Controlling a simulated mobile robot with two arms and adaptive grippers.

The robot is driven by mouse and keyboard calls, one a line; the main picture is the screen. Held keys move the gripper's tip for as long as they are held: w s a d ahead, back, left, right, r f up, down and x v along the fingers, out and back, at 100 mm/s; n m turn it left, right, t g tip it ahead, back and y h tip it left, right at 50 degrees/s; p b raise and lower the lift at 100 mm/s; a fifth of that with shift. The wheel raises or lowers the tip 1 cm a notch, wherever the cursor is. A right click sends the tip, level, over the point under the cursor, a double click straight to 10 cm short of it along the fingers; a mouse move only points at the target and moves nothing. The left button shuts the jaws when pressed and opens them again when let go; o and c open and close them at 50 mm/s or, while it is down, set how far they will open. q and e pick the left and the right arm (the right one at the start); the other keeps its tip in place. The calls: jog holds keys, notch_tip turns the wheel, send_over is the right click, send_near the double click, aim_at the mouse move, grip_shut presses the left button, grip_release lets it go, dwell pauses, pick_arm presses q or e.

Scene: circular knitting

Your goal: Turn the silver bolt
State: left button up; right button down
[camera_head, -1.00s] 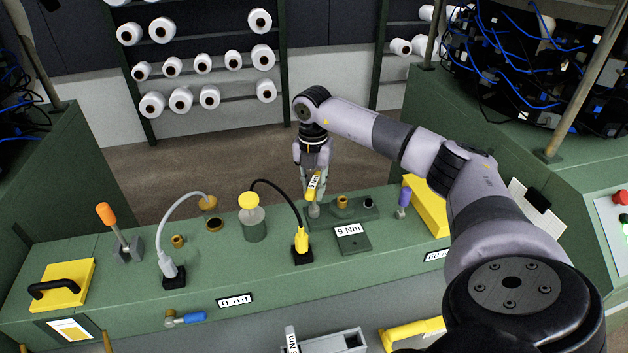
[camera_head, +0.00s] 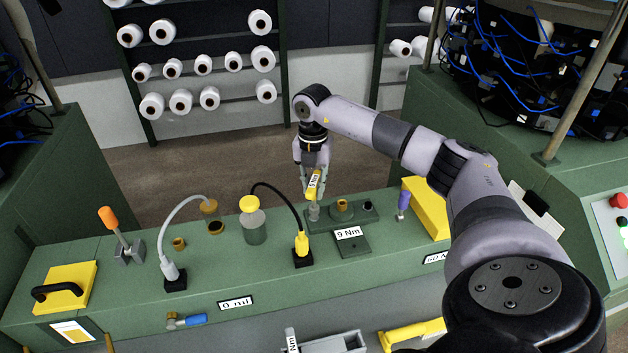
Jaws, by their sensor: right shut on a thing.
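The silver bolt (camera_head: 314,213) stands at the left end of a raised green block (camera_head: 328,220) on the bench. A yellow tool (camera_head: 312,190) with a white label sits directly above it; whether its lower end touches the bolt I cannot tell. My right gripper (camera_head: 313,178) points down and is shut on the yellow tool. The gripper fingers partly hide the tool. My left gripper is not in view.
A brass fitting (camera_head: 342,205) stands right of the bolt, and a plate marked 9 Nm (camera_head: 352,243) lies in front. A black cable with a yellow plug (camera_head: 301,243) is close on the left. A purple-handled lever (camera_head: 403,199) and yellow box (camera_head: 426,208) stand to the right.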

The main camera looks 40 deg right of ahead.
jog(key=shift+r+p, duration=1.15)
jog(key=shift+r, duration=0.6)
